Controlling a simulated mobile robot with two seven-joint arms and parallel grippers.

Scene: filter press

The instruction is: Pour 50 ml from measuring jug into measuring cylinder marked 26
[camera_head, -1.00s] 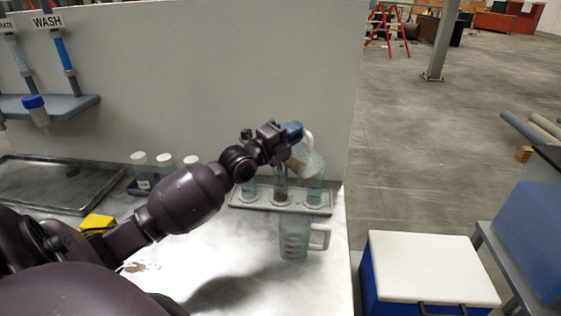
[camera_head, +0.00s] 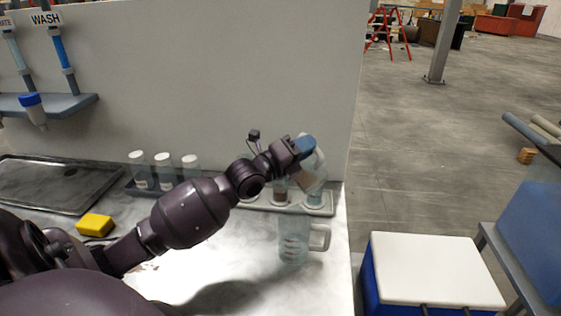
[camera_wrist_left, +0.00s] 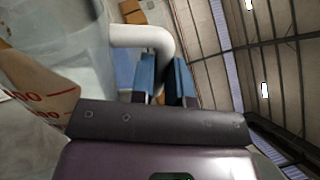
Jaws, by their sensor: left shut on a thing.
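My left gripper (camera_head: 303,146) is shut on the white handle of a clear measuring jug (camera_head: 317,168). The jug is strongly tilted, with tan liquid in its lower side, above a rack of measuring cylinders. In the left wrist view the jug (camera_wrist_left: 60,45) shows red graduations and tan liquid, and the blue fingers (camera_wrist_left: 166,78) close around its handle. The middle cylinder (camera_head: 280,194) holds brown liquid. The right cylinder (camera_head: 315,203) stands under the jug; the left one is mostly behind my arm. I cannot read any cylinder's number.
The rack (camera_head: 325,211) sits near the bench's right edge. A second clear jug (camera_head: 293,240) stands upright in front of it. White-capped bottles (camera_head: 163,160), a yellow block (camera_head: 95,224) and a dark tray (camera_head: 50,184) lie left. A white-lidded blue box (camera_head: 425,270) is right of the bench.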

